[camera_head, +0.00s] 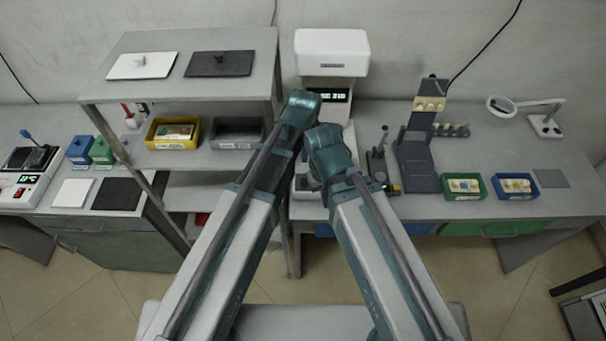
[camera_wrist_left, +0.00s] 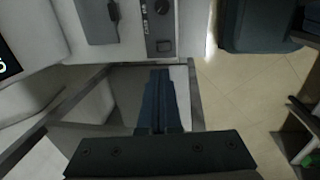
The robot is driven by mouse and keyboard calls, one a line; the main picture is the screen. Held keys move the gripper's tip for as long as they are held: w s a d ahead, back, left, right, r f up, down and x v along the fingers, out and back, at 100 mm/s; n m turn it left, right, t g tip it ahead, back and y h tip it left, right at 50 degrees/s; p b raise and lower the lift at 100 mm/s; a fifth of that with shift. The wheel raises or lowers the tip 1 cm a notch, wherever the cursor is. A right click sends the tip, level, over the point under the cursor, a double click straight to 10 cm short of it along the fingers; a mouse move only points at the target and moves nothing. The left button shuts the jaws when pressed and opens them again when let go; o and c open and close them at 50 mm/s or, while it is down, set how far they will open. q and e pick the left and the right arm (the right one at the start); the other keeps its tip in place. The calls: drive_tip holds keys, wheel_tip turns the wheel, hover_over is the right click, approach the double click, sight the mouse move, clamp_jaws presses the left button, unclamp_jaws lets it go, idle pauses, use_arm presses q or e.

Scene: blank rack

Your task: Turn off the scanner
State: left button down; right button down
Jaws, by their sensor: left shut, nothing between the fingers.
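A metal shelf (camera_head: 258,60) stands left of the scanner, holding a yellow bin (camera_head: 151,134) and a grey bin (camera_head: 260,133). To the right are a dark stand (camera_head: 418,182), a green tray (camera_head: 484,191) and a blue tray (camera_head: 537,190). The floor in front is open.

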sight(305, 180)
use_arm(q)
drive_tip(key=shift+f, duration=0.1)
drive_tip(key=f+b, duration=0.4)
drive_tip(key=w+f+b, duration=0.1)
drive_tip(key=f+b, duration=0.4)
drive_tip(key=w+f+b, duration=0.1)
drive_tip(key=f+b, duration=0.3)
drive_tip(key=b, duration=0.1)
drive_tip(key=shift+w+f, duration=0.1)
drive_tip(key=shift+f, duration=0.3)
drive_tip(key=shift+r, duration=0.1)
